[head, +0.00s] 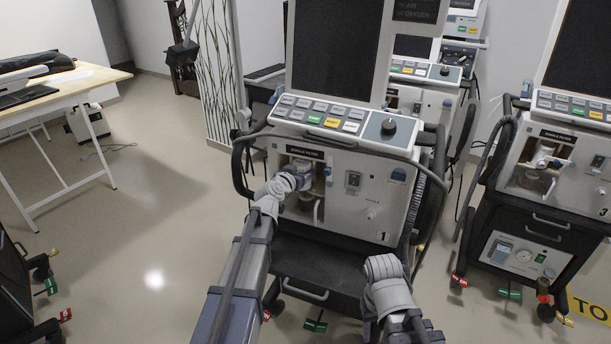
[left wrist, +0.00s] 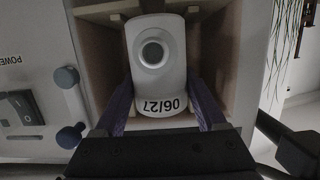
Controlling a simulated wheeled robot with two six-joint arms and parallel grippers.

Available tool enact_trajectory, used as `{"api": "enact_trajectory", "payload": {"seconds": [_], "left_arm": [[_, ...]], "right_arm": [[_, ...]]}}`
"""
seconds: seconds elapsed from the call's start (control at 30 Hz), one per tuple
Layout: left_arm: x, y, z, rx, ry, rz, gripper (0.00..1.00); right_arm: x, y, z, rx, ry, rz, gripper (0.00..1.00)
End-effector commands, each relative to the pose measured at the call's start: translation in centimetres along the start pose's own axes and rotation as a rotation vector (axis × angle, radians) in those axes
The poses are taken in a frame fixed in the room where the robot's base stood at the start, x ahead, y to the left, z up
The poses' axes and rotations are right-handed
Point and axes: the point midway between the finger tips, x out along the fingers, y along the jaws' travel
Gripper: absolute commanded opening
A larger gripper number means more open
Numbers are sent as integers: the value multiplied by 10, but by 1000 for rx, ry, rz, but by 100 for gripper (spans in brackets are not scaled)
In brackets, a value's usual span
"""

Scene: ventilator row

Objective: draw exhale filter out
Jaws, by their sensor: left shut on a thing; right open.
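The exhale filter (left wrist: 157,75) is a white body with a round dark port and a label reading 06/27. It sits within the tan-walled compartment (left wrist: 97,55) of ventilator 1 (head: 335,215). My left gripper (head: 297,176) reaches into this opening. In the left wrist view its purple fingers close on both sides of the filter near the label; how deep the filter is seated cannot be told. My right gripper (head: 384,266) is low in front of the ventilator's right side, empty and away from the filter; its fingertips are hard to make out.
A dark shelf (head: 300,258) lies below the ventilator. Ventilator 3 (head: 560,195) stands at the right. Open floor (head: 150,215) lies to the left.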

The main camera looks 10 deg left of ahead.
Motion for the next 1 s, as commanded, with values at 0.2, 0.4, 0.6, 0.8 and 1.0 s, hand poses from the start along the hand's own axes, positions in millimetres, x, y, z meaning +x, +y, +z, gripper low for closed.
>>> {"api": "enact_trajectory", "payload": {"seconds": [0.2,0.4,0.6,0.8,1.0], "left_arm": [[-16,0,5,2,-2,0,18],[-29,0,8,1,-2,1,18],[-42,0,12,3,-3,1,18],[-54,1,15,3,-3,2,18],[-68,0,18,2,-3,2,18]], "right_arm": [[0,0,0,0,0,0,50],[1,0,0,0,0,0,50],[1,0,0,0,0,0,50],[1,0,0,0,0,0,50],[1,0,0,0,0,0,50]]}}
